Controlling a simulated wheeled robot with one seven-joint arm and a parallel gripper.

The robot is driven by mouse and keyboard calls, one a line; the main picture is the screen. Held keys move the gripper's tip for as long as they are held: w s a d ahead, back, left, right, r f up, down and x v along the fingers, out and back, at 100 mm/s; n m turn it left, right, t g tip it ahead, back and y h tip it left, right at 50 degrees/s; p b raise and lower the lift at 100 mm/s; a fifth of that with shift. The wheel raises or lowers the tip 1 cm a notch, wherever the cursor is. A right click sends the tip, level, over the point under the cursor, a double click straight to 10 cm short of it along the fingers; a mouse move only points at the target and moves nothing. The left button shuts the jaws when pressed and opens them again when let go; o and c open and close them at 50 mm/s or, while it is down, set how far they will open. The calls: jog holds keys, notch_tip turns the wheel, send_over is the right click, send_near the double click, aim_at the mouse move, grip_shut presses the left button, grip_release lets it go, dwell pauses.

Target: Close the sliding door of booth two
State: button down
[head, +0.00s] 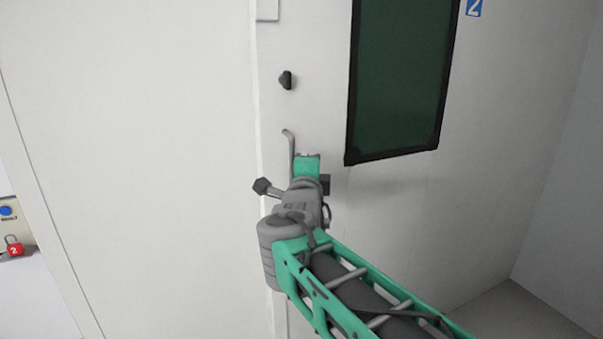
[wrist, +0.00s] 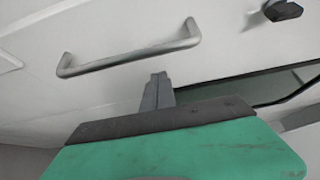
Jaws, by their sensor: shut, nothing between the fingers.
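The white sliding door (head: 400,210) has a dark green window (head: 402,75) in a black frame. A blue sign with a white 2 (head: 474,7) is at the top right. A grey bar handle (head: 290,150) is near the door's left edge, partly hidden behind my gripper. The handle also shows whole in the wrist view (wrist: 130,55). My gripper (head: 306,158) is beside the handle, to its right. In the wrist view my gripper's fingers (wrist: 158,80) are together and empty, just short of the handle. I cannot tell whether they touch the door.
A dark knob (head: 287,80) sits on the door above the handle. A white wall panel (head: 140,130) is to the left. A blue button (head: 6,211) and a red padlock marked 2 (head: 14,249) are at the far left. Open floor (head: 520,315) shows at lower right.

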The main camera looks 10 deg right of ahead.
jog(key=d+b+v, duration=0.1)
jog(key=v, duration=0.8)
jog(key=s+f+n+g+y+p, duration=0.5)
jog(key=s+f+n+g+p, duration=0.9)
jog(key=s+n, duration=0.6)
jog(key=shift+d+f+n+p, duration=0.4)
jog(key=shift+f+n+p, duration=0.45)
jog(key=shift+p, duration=0.4)
jog(key=c, duration=2.2)
grip_release()
jog(key=shift+w, duration=0.1)
